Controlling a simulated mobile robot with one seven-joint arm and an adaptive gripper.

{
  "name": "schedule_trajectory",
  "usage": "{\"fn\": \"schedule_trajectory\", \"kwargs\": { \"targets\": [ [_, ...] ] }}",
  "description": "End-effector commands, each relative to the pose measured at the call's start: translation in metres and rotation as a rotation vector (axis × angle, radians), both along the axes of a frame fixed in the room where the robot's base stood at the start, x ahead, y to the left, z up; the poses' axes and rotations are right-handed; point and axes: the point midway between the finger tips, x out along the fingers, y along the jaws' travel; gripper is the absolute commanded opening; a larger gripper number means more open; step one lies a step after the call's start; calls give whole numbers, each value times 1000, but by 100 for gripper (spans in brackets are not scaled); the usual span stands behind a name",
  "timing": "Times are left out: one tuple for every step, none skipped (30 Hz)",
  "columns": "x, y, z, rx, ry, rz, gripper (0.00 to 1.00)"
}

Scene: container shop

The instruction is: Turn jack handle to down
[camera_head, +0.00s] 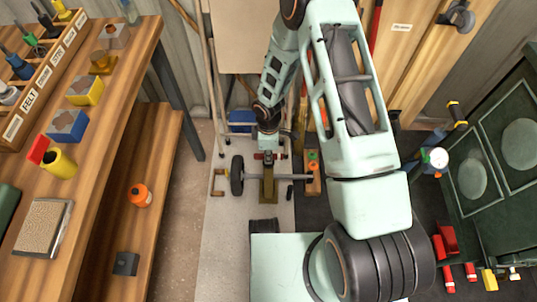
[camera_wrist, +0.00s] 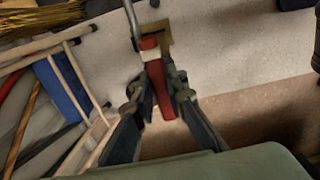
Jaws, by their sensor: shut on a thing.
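The jack handle (camera_wrist: 158,90) is a red bar with a pale band near its top, running down between my gripper's fingers in the wrist view. My gripper (camera_wrist: 159,82) is shut on it, one finger on each side. A brass-coloured part (camera_wrist: 165,35) and a grey rod show just beyond the handle. In the head view my gripper (camera_head: 268,153) is at the far end of the arm, just above an olive jack (camera_head: 267,187) on the floor. The gripper hides most of the handle there; only small red bits show.
A black wheel (camera_head: 237,175) and a long bar are at the jack. A blue box (camera_head: 240,121) and wooden poles stand behind. A wooden bench (camera_head: 118,75) runs along the left, a green cabinet (camera_head: 505,150) along the right.

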Motion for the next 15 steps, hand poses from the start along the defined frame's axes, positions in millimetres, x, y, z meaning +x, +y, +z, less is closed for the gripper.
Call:
{"fn": "schedule_trajectory", "kwargs": {
  "targets": [
    [0,0,0,0,0,8,0],
    [0,0,0,0,0,10,0],
    [0,0,0,0,0,12,0],
    [0,0,0,0,0,13,0],
    [0,0,0,0,0,14,0],
    [0,0,0,0,0,14,0],
    [0,0,0,0,0,14,0],
    [0,0,0,0,0,14,0],
    [0,0,0,0,0,14,0],
    [0,0,0,0,0,14,0],
    [0,0,0,0,0,14,0],
    [0,0,0,0,0,14,0],
    [0,0,0,0,0,14,0],
    [0,0,0,0,0,14,16],
    [0,0,0,0,0,13,20]
  ]
}}
